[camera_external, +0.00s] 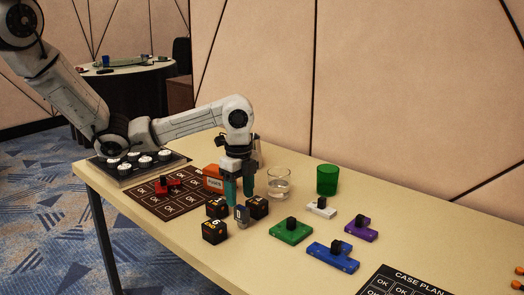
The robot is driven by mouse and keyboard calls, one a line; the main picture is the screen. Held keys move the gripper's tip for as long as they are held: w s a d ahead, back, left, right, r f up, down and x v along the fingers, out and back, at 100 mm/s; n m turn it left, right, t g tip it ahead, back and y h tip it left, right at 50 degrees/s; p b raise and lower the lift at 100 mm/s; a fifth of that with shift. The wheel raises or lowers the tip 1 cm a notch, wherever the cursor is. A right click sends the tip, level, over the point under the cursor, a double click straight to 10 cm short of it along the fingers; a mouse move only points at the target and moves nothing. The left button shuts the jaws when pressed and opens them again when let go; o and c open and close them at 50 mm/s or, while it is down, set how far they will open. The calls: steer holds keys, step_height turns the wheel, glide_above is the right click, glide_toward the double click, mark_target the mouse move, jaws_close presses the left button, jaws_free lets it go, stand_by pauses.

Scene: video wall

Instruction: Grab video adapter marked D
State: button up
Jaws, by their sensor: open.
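A small grey-blue block (242,217) stands on the table among dark cubes. It has a pale mark that could be a D, but it is too small to read surely; it looks like the video adapter. My gripper (240,196) points down with its two teal fingers apart. It is just above and behind the small block in the picture, with nothing visible between the fingers. Whether the fingertips touch anything I cannot tell.
Dark marked cubes (215,232) stand close around the block. An orange box (213,179), a clear glass (279,184) and a green cup (327,180) stand behind. Green (290,232), blue (332,256), white (320,208) and purple (361,230) pieces lie to the right.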

mark_target(242, 206)
steer(key=shift+d+f, duration=0.15)
steer(key=shift+f, duration=2.55)
steer(key=shift+c, duration=0.3)
jaws_close()
steer(key=shift+r, duration=0.1)
